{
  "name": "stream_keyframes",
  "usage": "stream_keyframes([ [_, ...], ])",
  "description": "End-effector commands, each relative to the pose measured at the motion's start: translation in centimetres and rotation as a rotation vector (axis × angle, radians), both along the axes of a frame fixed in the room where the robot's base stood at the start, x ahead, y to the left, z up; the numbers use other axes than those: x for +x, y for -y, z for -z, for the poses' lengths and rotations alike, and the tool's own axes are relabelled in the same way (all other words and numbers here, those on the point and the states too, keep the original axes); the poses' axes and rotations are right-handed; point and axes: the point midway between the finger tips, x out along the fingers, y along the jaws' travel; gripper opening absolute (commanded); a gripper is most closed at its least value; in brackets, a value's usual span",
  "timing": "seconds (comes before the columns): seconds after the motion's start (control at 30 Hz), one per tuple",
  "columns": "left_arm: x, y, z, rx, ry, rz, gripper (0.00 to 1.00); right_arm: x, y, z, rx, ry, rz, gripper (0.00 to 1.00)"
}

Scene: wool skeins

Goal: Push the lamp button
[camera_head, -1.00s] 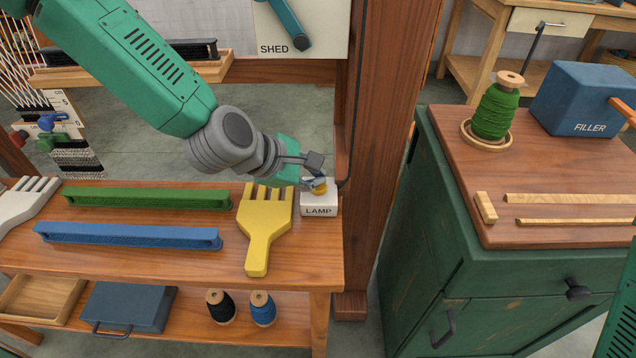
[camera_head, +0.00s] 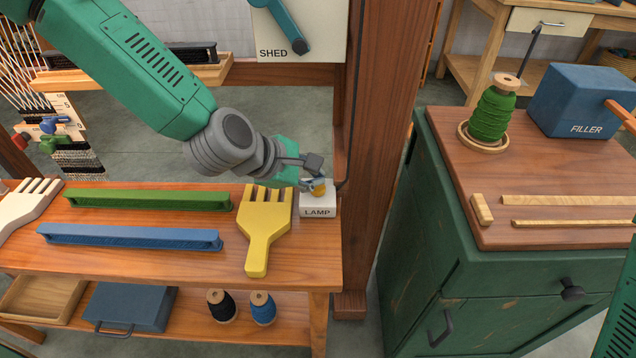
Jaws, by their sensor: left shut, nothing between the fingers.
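The lamp button is a yellow-orange knob (camera_head: 319,189) on a small white box (camera_head: 318,205) marked LAMP, at the right end of the wooden bench. My left gripper (camera_head: 314,184) is shut and empty, with its fingertips at the button. The fingers partly cover the button, and I cannot tell how far it is pressed in. My right gripper is out of view.
A yellow comb (camera_head: 264,228) lies just left of the lamp box. Green (camera_head: 148,200) and blue (camera_head: 130,237) bars and a pale comb (camera_head: 28,205) lie further left. A wooden post (camera_head: 385,130) stands close on the right, before a green cabinet (camera_head: 450,240).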

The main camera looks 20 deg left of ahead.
Motion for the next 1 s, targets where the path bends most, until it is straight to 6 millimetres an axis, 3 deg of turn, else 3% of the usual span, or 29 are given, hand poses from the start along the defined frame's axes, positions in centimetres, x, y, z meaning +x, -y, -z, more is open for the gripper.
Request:
stream_keyframes([
  [0.17, 0.0, 0.0, -0.4, 0.000, 0.000, 0.000, 0.00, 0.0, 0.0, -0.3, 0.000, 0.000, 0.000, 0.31],
  [0.73, 0.0, 0.0, -5.9, -0.001, 0.000, 0.001, 0.00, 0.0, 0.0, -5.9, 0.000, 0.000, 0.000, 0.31],
  [1.0, 0.0, 0.0, -5.9, 0.000, 0.000, 0.000, 0.00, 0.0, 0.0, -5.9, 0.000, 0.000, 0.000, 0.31],
])
